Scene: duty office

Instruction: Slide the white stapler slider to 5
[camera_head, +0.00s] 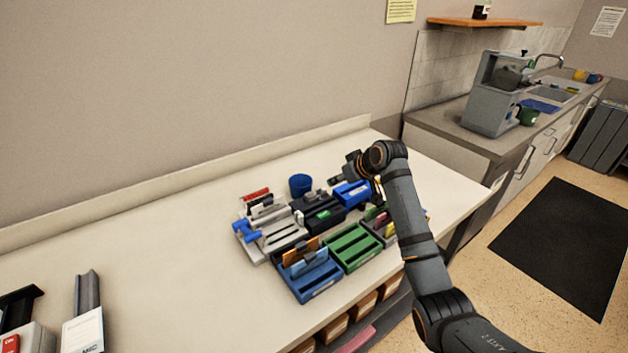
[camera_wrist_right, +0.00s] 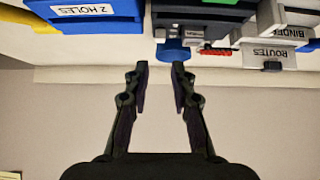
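A pale grey-white device with blue parts (camera_head: 262,238) lies at the left of the cluster of desk items, and it may be the white stapler. I cannot make out its slider or any number at this size. My right gripper (camera_head: 338,181) hangs over the back right of the cluster, apart from the pale device. The right wrist view shows its two fingers (camera_wrist_right: 158,70) spread with nothing between them. My left gripper is in neither view.
A blue box labelled "2 HOLES" (camera_wrist_right: 85,12) is near the right gripper. The table's left middle (camera_head: 150,255) is clear.

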